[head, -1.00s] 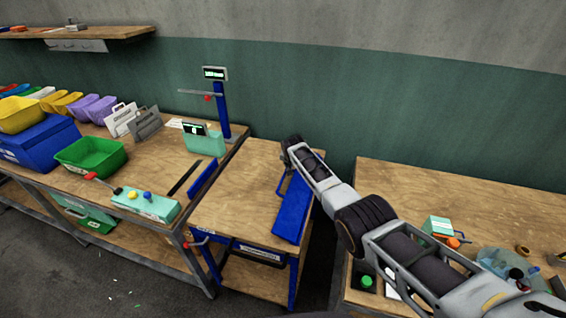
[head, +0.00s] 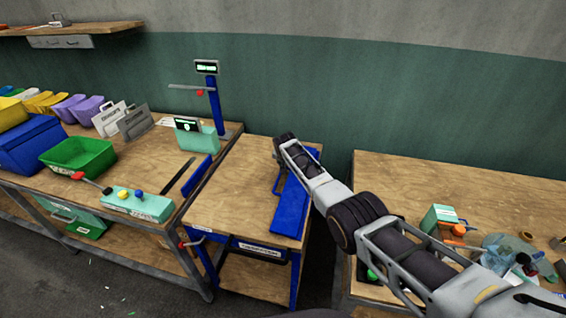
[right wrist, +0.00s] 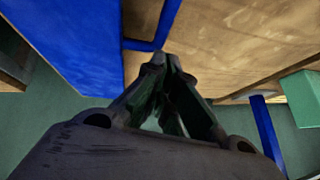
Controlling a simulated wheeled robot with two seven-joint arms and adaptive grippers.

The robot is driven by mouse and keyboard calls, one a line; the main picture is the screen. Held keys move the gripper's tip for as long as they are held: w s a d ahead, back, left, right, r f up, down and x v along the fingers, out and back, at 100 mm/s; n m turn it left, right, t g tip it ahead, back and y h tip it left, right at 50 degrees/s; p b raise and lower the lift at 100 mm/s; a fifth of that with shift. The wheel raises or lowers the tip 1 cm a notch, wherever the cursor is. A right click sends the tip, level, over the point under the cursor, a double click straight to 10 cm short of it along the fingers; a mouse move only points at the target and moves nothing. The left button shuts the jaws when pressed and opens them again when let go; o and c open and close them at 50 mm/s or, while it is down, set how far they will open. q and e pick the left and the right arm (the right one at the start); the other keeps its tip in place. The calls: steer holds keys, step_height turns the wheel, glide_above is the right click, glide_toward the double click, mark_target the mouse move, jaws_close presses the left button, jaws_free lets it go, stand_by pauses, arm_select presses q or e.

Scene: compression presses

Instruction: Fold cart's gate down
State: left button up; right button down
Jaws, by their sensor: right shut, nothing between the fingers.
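The cart (head: 228,200) stands between two benches, with a wooden top and blue legs. A flat blue panel, which looks like its gate (head: 290,208), is along the right side of the cart top; I cannot tell its exact tilt. A thin blue bar is beside the panel, and it also shows in the right wrist view (right wrist: 145,43). My right gripper (right wrist: 165,62) is shut and empty, close to the bar and beside the blue panel (right wrist: 70,45). In the head view my own wrist hides its fingers. My left gripper is not in view.
The left bench (head: 150,165) holds a green bin (head: 78,158), a teal control box (head: 138,205) and a blue post (head: 214,105). The right bench (head: 400,185) carries small items under my arm. Most of the cart top is bare.

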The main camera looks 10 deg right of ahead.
stand_by(0.7)
steer(key=shift+s+a+r, duration=0.1)
steer(key=shift+s+r, duration=0.1)
steer(key=shift+r, duration=0.1)
steer(key=v, duration=1.1)
stand_by(1.2)
steer(key=shift+s, duration=0.1)
stand_by(0.4)
